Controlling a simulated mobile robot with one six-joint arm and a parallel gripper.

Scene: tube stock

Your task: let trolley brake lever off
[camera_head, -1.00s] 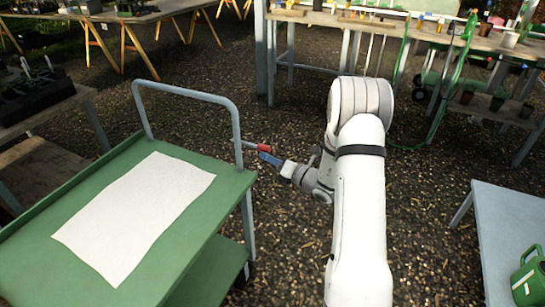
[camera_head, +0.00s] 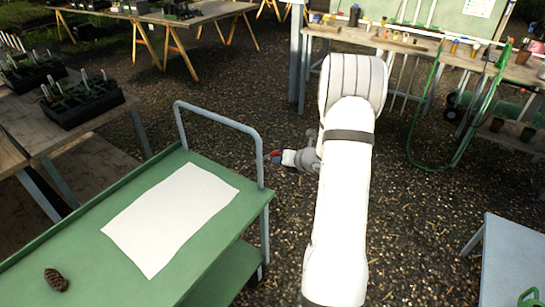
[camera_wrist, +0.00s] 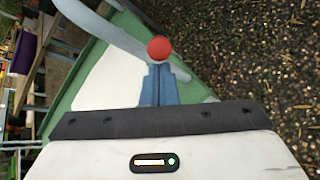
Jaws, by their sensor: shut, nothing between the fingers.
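The trolley (camera_head: 225,178) has a green top and a grey tube handle (camera_head: 222,120); it is at the left in the head view. The red grip of its brake lever (camera_head: 275,154) shows beside the handle's right upright. In the wrist view the red knob (camera_wrist: 160,48) is seen nearly end-on, just beyond the fingertips. My gripper (camera_head: 279,157) is shut and empty, with its blue fingers (camera_wrist: 158,84) together, close to the red grip. I cannot tell whether they touch. Most of the lever's shaft is hidden.
A white sheet (camera_head: 170,218) and a brown cone (camera_head: 56,280) lie on the trolley top. A grey table (camera_head: 515,265) stands at right, benches (camera_head: 390,42) at the back. Plant trays (camera_head: 82,103) are at left. Gravel floor (camera_head: 420,210) is open right of my arm.

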